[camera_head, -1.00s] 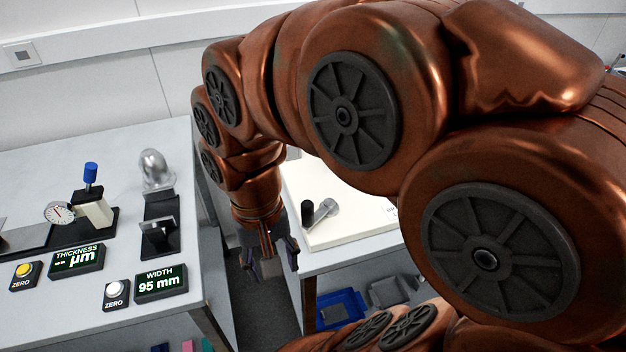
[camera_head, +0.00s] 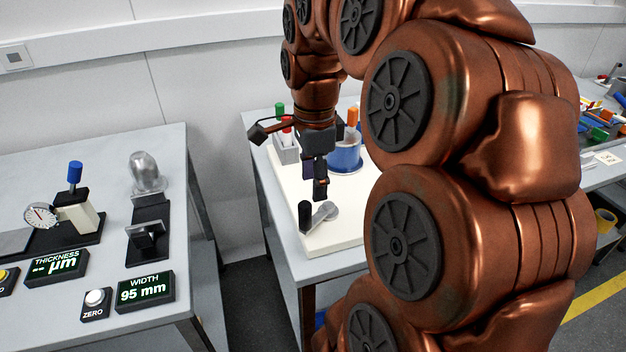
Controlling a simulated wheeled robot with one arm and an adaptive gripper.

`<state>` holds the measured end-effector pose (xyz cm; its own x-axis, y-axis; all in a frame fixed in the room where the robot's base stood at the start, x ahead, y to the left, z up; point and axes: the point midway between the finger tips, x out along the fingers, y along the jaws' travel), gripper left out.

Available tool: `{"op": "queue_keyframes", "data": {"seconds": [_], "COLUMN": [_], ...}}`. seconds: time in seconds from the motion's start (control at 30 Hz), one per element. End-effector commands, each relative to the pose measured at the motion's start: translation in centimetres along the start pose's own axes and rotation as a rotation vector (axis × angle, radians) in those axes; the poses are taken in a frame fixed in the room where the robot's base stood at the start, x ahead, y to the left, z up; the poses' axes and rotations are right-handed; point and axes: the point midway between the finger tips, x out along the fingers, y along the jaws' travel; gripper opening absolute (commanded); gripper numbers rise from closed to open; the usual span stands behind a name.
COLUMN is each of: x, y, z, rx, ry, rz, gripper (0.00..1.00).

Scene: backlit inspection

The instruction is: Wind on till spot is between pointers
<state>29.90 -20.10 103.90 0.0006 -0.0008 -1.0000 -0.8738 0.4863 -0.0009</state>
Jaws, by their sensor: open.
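A crank with an upright black knob (camera_head: 305,215) and a grey arm (camera_head: 323,212) sits near the front left of a white panel (camera_head: 345,238). My gripper (camera_head: 316,178) hangs pointing down above the panel, behind and a little right of the knob in the picture. It is open and empty, and appears apart from the crank. I see its fingers nearly edge-on. No spot or pointers can be made out; my arm hides the right part of the panel.
Behind the gripper stand a blue round container (camera_head: 346,158) and a grey holder (camera_head: 285,152) with coloured handles. On the left table are a dial gauge (camera_head: 40,216), a thickness display (camera_head: 57,266) and a width display (camera_head: 146,289) reading 95 mm. A floor gap separates the tables.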

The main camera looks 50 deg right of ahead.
Motion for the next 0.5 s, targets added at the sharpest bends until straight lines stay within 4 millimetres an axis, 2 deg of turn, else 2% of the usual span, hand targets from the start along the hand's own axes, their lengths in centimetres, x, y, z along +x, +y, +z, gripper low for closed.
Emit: {"op": "queue_keyframes", "data": {"seconds": [0.17, 0.5], "x": [2.0, 7.4], "y": [0.1, 0.1], "z": [0.1, 0.1], "rx": [-0.002, -0.005], "ry": [-0.001, -0.003], "rz": [0.003, 0.003], "gripper": [0.54, 0.54]}}
